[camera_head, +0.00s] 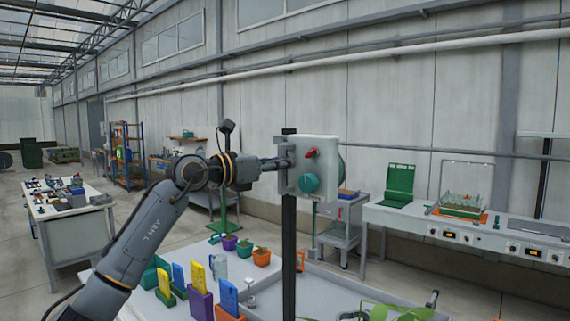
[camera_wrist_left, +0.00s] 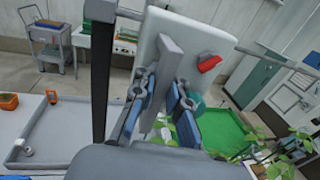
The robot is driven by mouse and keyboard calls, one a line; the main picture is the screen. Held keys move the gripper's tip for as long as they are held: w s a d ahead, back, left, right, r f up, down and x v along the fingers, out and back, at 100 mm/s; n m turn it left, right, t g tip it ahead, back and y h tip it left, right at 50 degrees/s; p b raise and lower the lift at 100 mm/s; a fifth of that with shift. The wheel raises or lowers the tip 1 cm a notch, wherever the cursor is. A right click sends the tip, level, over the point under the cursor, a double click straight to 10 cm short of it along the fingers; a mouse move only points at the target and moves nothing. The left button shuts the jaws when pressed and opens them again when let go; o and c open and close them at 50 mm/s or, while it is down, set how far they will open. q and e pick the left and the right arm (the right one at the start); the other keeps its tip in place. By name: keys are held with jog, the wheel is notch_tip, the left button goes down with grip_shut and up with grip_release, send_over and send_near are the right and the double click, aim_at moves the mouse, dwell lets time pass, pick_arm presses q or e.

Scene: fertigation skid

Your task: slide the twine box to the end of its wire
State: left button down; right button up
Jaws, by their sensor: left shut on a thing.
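A pale box (camera_head: 322,165) with a red lever and a teal round knob stands against a black upright post (camera_head: 289,235); it is likely the twine box. In the left wrist view the box (camera_wrist_left: 205,45) shows its flat face with a grey upright bar (camera_wrist_left: 168,62). My left gripper (camera_head: 280,163) reaches the box's left side. In the wrist view its fingers (camera_wrist_left: 166,97) are shut on the grey bar. The wire and its end cannot be made out clearly. My right gripper is not in view.
Below is a grey table with yellow and blue cards (camera_head: 192,277) in holders and small potted plants (camera_head: 262,257). A grey trolley (camera_head: 340,232) and a long bench (camera_head: 470,228) stand behind. Open air surrounds the box.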

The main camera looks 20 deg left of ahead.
pick_arm(q)
jog(key=shift+a+f, duration=0.2)
jog(key=c, duration=1.6)
grip_release()
jog(key=shift+o, duration=1.2)
jog(key=shift+s+a+r, duration=0.1)
jog(key=shift+a, duration=0.25)
jog(key=shift+s, duration=0.1)
jog(key=v, duration=1.2)
